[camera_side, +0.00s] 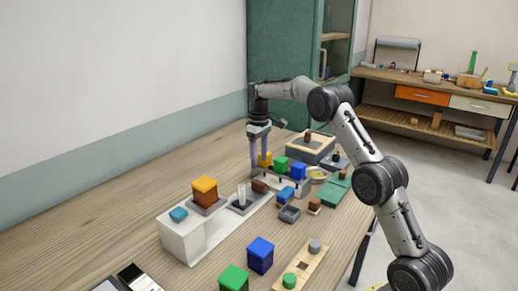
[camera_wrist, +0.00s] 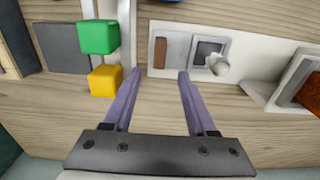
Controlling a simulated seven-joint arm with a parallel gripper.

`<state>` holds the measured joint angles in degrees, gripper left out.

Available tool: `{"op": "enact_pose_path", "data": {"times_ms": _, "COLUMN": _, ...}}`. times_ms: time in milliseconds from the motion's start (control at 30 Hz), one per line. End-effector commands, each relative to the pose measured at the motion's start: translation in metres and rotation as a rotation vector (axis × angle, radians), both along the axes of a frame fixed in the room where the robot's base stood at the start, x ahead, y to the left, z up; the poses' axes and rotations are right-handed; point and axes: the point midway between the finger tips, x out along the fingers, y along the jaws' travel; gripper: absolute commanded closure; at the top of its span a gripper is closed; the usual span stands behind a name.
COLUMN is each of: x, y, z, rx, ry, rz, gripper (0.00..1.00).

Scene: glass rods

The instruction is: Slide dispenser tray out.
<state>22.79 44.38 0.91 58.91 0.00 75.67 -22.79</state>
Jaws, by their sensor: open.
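My gripper (camera_side: 261,164) points down beside the yellow block, near the far end of a long, low white unit (camera_side: 193,240). In the wrist view, my gripper (camera_wrist: 160,72) is open and empty, with its two purple fingers apart. The near left edge of the white plate (camera_wrist: 165,70) shows between and just beyond the fingertips; I cannot tell whether they touch it. A clear glass rod (camera_wrist: 218,65) shows at the recess. I cannot tell which part is the dispenser tray.
A yellow block (camera_wrist: 104,80) and a green block (camera_wrist: 98,37) stand just left of the fingers. An orange block (camera_side: 204,185) sits on the white unit. A blue block (camera_side: 260,253) and another green block (camera_side: 233,279) stand in front.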

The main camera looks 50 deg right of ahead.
Motion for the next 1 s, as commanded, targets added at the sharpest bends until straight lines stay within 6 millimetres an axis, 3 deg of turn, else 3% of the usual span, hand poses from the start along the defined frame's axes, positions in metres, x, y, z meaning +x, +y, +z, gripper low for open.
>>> {"op": "enact_pose_path", "data": {"times_ms": 233, "x": 0.0, "y": 0.0, "z": 0.031, "rx": 0.0, "ry": -0.001, "rz": 0.0, "gripper": 0.43}}
{"op": "enact_pose_path", "data": {"times_ms": 700, "x": 0.002, "y": 0.004, "z": 0.037, "rx": -0.001, "ry": -0.002, "rz": 0.008, "gripper": 0.43}}
{"op": "enact_pose_path", "data": {"times_ms": 767, "x": 0.003, "y": 0.009, "z": 0.049, "rx": -0.009, "ry": -0.022, "rz": 0.017, "gripper": 0.43}}
{"op": "enact_pose_path", "data": {"times_ms": 867, "x": 0.004, "y": 0.025, "z": 0.088, "rx": -0.032, "ry": -0.082, "rz": 0.043, "gripper": 0.43}}
{"op": "enact_pose_path", "data": {"times_ms": 1000, "x": -0.02, "y": 0.062, "z": 0.147, "rx": -0.055, "ry": -0.15, "rz": 0.092, "gripper": 0.43}}
